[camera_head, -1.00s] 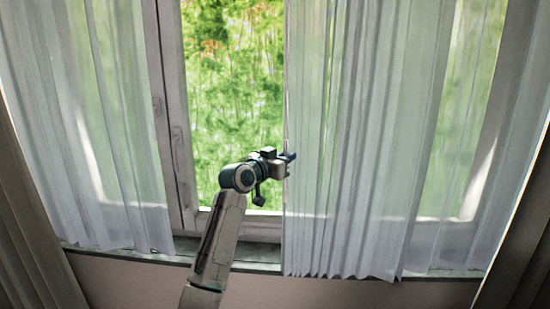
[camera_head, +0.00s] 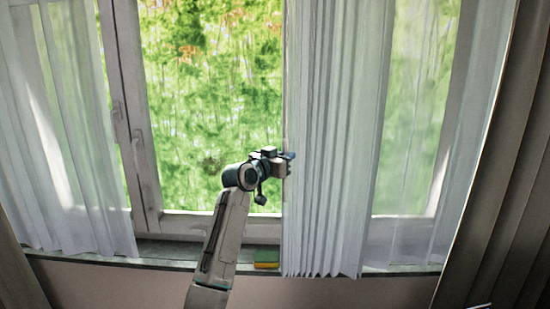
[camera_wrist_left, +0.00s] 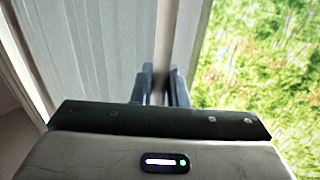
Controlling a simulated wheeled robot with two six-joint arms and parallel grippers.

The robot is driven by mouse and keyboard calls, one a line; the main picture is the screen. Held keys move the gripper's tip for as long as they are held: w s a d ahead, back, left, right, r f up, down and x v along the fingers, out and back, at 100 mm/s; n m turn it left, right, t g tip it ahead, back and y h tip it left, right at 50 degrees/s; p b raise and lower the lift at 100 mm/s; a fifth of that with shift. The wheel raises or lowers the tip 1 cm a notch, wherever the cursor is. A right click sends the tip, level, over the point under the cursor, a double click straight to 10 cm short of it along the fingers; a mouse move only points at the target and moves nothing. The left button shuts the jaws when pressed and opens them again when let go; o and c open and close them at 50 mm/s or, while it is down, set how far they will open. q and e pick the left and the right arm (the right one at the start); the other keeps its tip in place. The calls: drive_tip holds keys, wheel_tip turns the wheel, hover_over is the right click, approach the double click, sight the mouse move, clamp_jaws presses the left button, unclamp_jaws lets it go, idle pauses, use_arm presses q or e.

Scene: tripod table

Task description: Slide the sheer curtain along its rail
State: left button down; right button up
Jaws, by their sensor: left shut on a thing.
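The right sheer curtain (camera_head: 335,120) hangs in white pleats across the right part of the window, its folds bunched toward its left edge. My left gripper (camera_head: 289,157) is at that left edge, about halfway up, and is shut on it. In the left wrist view, the two dark fingers (camera_wrist_left: 162,85) close on the curtain edge, with the pleated sheer (camera_wrist_left: 90,45) to the left and bare window to the right. The rail is above the head view and hidden. My right gripper is not in view.
A left sheer curtain (camera_head: 70,140) hangs at the left. A window frame with a handle (camera_head: 140,150) stands between. A green and yellow sponge-like block (camera_head: 267,259) lies on the sill (camera_head: 180,252). A heavy dark drape (camera_head: 490,180) hangs at the right.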

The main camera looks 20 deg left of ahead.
use_arm(q)
drive_tip(key=w+d, duration=0.2)
drive_tip(key=d, duration=0.7)
drive_tip(key=shift+w+d, duration=0.15)
drive_tip(key=shift+d, duration=0.15)
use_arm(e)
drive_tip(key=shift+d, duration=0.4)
use_arm(q)
drive_tip(key=c, duration=1.5)
unclamp_jaws()
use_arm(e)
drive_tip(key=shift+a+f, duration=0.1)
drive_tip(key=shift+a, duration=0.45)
use_arm(q)
drive_tip(key=shift+b+v, duration=2.15)
drive_tip(key=shift+v, duration=3.25)
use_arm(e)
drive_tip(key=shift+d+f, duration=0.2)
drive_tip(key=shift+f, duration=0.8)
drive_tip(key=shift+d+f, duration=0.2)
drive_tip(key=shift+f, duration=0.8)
